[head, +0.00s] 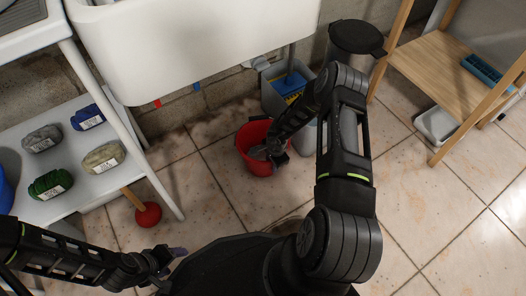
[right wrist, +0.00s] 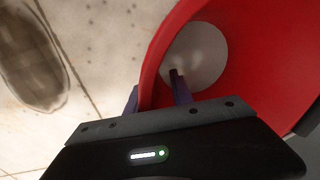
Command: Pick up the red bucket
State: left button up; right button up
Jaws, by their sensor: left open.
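The red bucket (head: 246,140) stands on the tiled floor near the wall, in the middle of the head view. My right gripper (head: 274,152) is at its right side, partly over its opening. In the right wrist view, the wall of the red bucket (right wrist: 240,75) passes between my right gripper's fingers (right wrist: 156,95), one outside and one inside. Whether both fingers press on the wall cannot be told. The bucket's pale round bottom patch shows inside. My left gripper (head: 172,266) is open and empty, low in the head view, away from the bucket.
A grey bin (head: 275,98) with blue and yellow things stands behind the bucket, under a white sink (head: 200,50). A red plunger (head: 148,214) and a white shelf with yarn balls (head: 100,185) are left. A wooden shelf (head: 445,80) is right.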

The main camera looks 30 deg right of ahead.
jog(key=shift+c, duration=0.2)
grip_shut()
dwell(0.3)
jog(key=shift+w+r, duration=0.1)
dwell(1.0)
